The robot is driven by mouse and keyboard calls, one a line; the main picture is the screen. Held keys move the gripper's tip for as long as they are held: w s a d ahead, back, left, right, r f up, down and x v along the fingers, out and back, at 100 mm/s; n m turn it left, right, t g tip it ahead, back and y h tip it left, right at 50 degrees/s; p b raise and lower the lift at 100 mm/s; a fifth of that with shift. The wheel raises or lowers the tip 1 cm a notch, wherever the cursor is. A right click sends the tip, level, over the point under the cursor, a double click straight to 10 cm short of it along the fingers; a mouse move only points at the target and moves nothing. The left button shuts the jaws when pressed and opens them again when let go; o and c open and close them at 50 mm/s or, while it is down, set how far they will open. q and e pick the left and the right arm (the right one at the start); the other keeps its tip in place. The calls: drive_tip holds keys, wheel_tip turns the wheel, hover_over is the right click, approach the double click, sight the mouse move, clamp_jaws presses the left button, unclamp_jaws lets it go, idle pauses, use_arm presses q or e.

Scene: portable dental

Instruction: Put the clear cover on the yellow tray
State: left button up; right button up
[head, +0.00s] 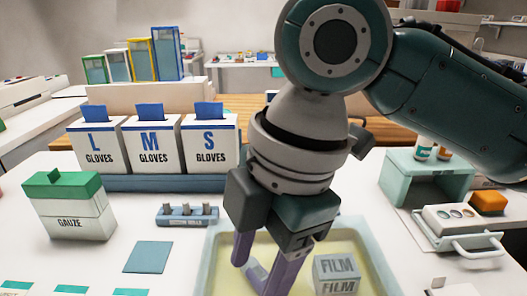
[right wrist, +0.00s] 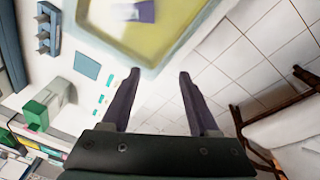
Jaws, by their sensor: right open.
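The yellow tray (head: 382,262) is at the bottom middle of the head view, with a pale blue-grey rim and a yellow floor. It also shows in the right wrist view (right wrist: 180,30), cut off at the top. A grey box marked FILM (head: 337,275) stands in it. My right gripper (head: 255,278) hangs over the tray's left part in the head view, with its purple fingers spread. In the right wrist view the gripper (right wrist: 159,74) is open with nothing between its fingers. I cannot make out a separate clear cover. My left gripper is not in view.
Glove boxes (head: 153,145) stand behind the tray. A green-lidded gauze box (head: 68,210), a small holder (head: 187,215) and a blue-grey square (head: 148,257) are to the left. A metal case (head: 458,228) and an orange block (head: 488,202) are to the right.

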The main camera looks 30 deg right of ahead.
drive_tip(key=s+a+f+m+t+y, duration=0.1)
drive_tip(key=s+a+f+m, duration=0.2)
drive_tip(key=s+m, duration=0.15)
drive_tip(key=s+d+f+m+t+h, duration=0.1)
drive_tip(key=s+d+m+h, duration=0.1)
drive_tip(key=s+d+m, duration=0.5)
drive_tip(key=d+m, duration=0.1)
drive_tip(key=m, duration=0.3)
drive_tip(key=shift+s+d+f+h, duration=0.3)
drive_tip(key=shift+f+h, duration=0.1)
